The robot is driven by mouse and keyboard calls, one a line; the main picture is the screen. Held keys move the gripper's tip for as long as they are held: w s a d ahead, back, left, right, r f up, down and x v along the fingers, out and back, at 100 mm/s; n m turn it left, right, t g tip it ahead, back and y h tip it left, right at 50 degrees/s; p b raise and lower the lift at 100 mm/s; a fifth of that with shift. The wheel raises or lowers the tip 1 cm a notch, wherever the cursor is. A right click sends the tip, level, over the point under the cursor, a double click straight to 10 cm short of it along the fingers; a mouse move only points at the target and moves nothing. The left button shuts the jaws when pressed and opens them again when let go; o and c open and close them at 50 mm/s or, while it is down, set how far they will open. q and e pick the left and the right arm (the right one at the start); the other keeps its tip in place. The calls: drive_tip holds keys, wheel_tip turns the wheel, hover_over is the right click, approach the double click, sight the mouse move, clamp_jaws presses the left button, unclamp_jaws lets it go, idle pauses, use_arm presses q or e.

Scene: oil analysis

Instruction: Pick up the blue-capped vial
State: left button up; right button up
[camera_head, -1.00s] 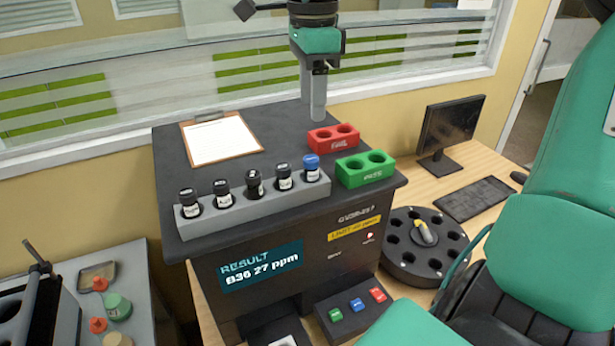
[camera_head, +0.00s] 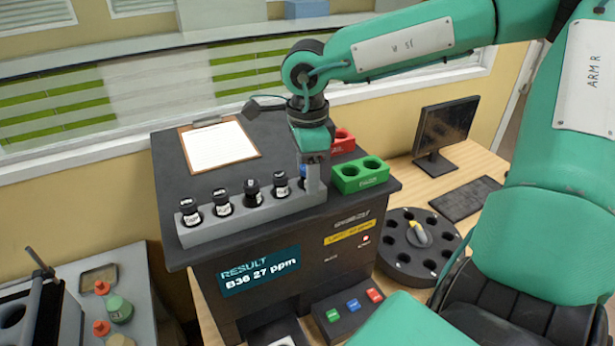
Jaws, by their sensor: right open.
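The blue-capped vial (camera_head: 303,171) stands at the right end of the grey rack (camera_head: 240,219) on the black analyser. Only a sliver of its blue cap shows. My right gripper (camera_head: 313,190) points down right at this vial, its finger in front of it and covering most of it. The gripper is open; whether the fingers stand on both sides of the vial is hidden. Several black-capped vials (camera_head: 252,192) stand upright in the rack to the left. My left gripper is not in view.
A green two-hole block (camera_head: 347,184) and a partly hidden red block (camera_head: 343,140) stand just right of my gripper. A clipboard (camera_head: 218,145) lies behind the rack. A round black carousel (camera_head: 395,255), monitor (camera_head: 443,135) and keyboard (camera_head: 465,199) are on the right.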

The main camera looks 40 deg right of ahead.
drive_tip(key=c, duration=1.1)
drive_tip(key=shift+o, duration=0.2)
